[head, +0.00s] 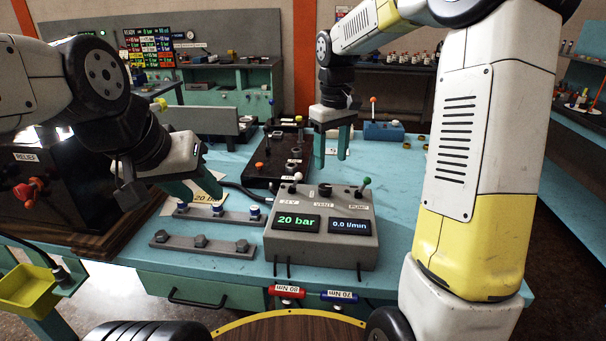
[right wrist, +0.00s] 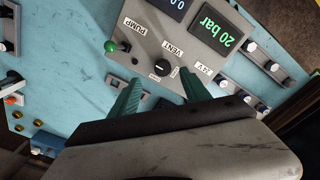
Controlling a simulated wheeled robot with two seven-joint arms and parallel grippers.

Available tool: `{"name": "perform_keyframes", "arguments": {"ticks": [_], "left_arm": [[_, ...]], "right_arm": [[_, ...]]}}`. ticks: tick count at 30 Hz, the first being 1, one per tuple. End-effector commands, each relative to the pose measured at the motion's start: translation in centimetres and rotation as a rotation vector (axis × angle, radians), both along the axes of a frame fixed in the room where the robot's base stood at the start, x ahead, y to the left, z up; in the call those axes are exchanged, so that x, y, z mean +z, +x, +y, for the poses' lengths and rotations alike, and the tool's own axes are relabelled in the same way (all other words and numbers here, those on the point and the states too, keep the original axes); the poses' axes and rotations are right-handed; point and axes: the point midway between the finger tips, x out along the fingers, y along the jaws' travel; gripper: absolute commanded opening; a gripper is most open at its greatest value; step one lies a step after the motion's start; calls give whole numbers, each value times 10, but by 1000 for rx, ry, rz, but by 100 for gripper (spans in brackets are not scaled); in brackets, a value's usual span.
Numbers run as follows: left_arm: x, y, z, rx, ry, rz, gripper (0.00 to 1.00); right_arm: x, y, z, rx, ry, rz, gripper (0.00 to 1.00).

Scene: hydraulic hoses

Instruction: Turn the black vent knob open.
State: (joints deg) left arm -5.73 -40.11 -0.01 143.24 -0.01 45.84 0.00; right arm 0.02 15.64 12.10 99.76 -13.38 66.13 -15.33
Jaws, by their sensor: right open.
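The grey control box (head: 320,246) stands on the teal bench, with displays reading 20 bar and 0.0 l/min. Its black vent knob (head: 325,190) is on the sloped top, between the 24 V and pump toggles. The knob also shows in the right wrist view (right wrist: 162,66), beside the VENT label. My right gripper (head: 331,162) points down, open and empty, above and behind the box. In the right wrist view its fingers (right wrist: 160,80) lie either side of the knob's line, apart from it. My left gripper (head: 205,193) is open and empty over the bench, left of the box.
The white-tipped toggle (head: 298,178) and green-tipped pump toggle (head: 366,182) stand up close to the knob. A dark block with fittings (head: 268,174) lies behind the box. Grey strips with fittings (head: 203,246) lie to its left. The bench right of the box is mostly clear.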

Motion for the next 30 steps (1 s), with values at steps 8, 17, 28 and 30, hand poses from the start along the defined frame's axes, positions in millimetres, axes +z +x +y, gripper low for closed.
{"name": "perform_keyframes", "arguments": {"ticks": [8, 17, 28, 30], "left_arm": [[0, 0, 0, 0, 0, 0, 39], [0, 0, 0, 0, 0, 0, 39], [0, 0, 0, 0, 0, 0, 39], [0, 0, 0, 0, 0, 0, 39]], "right_arm": [[-22, 9, 1, 20, -6, 25, 55], [-69, 8, 2, 20, -5, 24, 55], [-87, 9, 2, 19, -4, 21, 55], [-87, 9, 2, 19, -4, 21, 55]]}}
